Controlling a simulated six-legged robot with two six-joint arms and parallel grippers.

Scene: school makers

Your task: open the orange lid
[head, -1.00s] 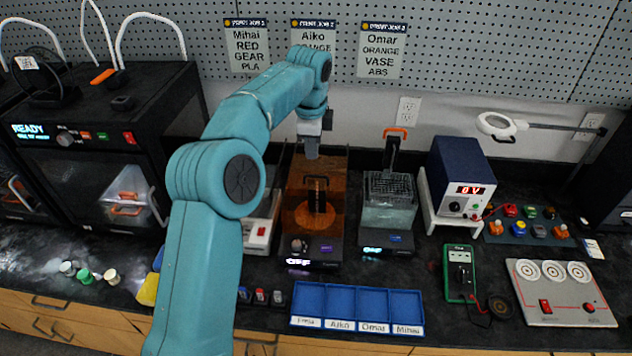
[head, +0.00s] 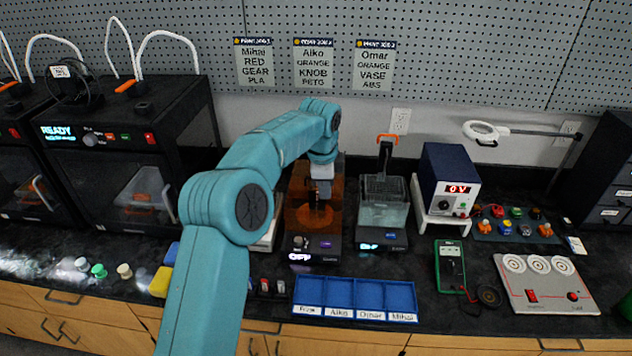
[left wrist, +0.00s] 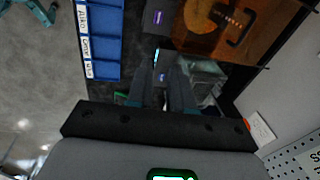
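The orange lid (head: 298,218) is a see-through orange cover on a dark station, and it is down. Its dark upright handle is largely hidden behind my gripper in the head view. In the left wrist view the lid (left wrist: 200,38) shows at the upper right with its black handle (left wrist: 240,28). My left gripper (head: 320,196) hangs over the lid, close to the handle. In the left wrist view its two dark fingers (left wrist: 164,82) are apart with nothing between them, and the handle lies off to their right. My right gripper is not in view.
Right of the lid stands a clear tank (head: 383,215) with a basket. A blue tray (head: 340,292) lies in front. A black printer (head: 110,165) stands left. A power supply (head: 450,180) and a green multimeter (head: 449,265) are farther right. Pegboard (head: 460,50) closes off the back.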

